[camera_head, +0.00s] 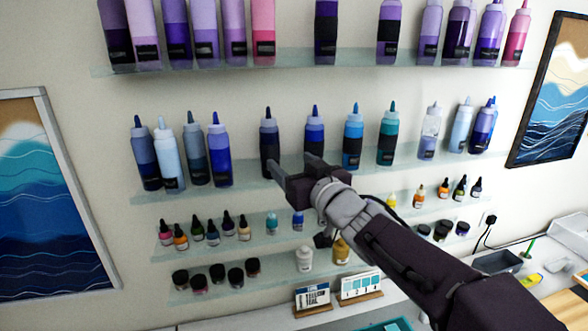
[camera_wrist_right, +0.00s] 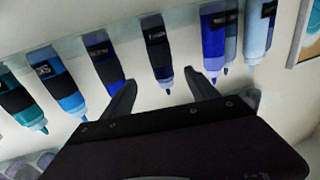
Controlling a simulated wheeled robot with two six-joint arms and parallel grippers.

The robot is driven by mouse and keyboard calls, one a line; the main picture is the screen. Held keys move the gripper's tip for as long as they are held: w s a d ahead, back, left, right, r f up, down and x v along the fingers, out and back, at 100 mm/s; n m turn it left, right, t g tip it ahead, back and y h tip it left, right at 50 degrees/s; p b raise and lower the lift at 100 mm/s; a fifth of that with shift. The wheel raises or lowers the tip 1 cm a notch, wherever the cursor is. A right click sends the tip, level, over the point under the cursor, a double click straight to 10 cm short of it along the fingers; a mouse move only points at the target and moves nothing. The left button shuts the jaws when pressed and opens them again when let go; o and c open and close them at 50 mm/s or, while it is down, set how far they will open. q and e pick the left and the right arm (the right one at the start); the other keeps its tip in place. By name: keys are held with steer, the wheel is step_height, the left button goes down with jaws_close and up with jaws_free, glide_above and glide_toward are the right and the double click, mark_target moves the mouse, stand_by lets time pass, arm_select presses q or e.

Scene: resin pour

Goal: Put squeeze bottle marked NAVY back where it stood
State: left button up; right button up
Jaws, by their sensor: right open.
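A dark navy squeeze bottle (camera_head: 269,142), likely the one marked NAVY, stands upright on the middle shelf; its label is too small to read. In the right wrist view, which is upside down, this bottle (camera_wrist_right: 157,48) shows between and beyond my fingers. My right gripper (camera_head: 288,162) is open in front of the shelf, close to the bottle's lower part. Its two fingers (camera_wrist_right: 160,91) are spread with nothing held between them. Whether a finger touches the bottle cannot be told. My left gripper is not in view.
A blue bottle (camera_head: 314,138) stands to the right on the middle shelf (camera_head: 240,186), a brighter blue one (camera_head: 219,154) to the left. Teal (camera_head: 388,138) and light blue (camera_head: 353,140) bottles stand farther right. Small dropper bottles (camera_head: 228,224) line the shelf below.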

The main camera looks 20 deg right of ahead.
steer(key=s+d+f+m+g+h, duration=0.1)
steer(key=d+f+g+h, duration=0.15)
steer(key=f, duration=0.75)
steer(key=s+d+f+m+g+h, duration=0.15)
steer(key=f+g, duration=0.25)
steer(key=f, duration=0.6)
steer(key=s+a+f+g, duration=0.1)
steer(key=s+f+g, duration=0.9)
steer(key=s+f, duration=0.95)
arm_select(q)
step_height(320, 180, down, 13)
steer(key=b, duration=1.2)
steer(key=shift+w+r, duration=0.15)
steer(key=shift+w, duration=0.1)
arm_select(e)
step_height(320, 180, down, 12)
steer(key=shift+w+f+y, duration=0.25)
steer(key=shift+w+y, duration=0.15)
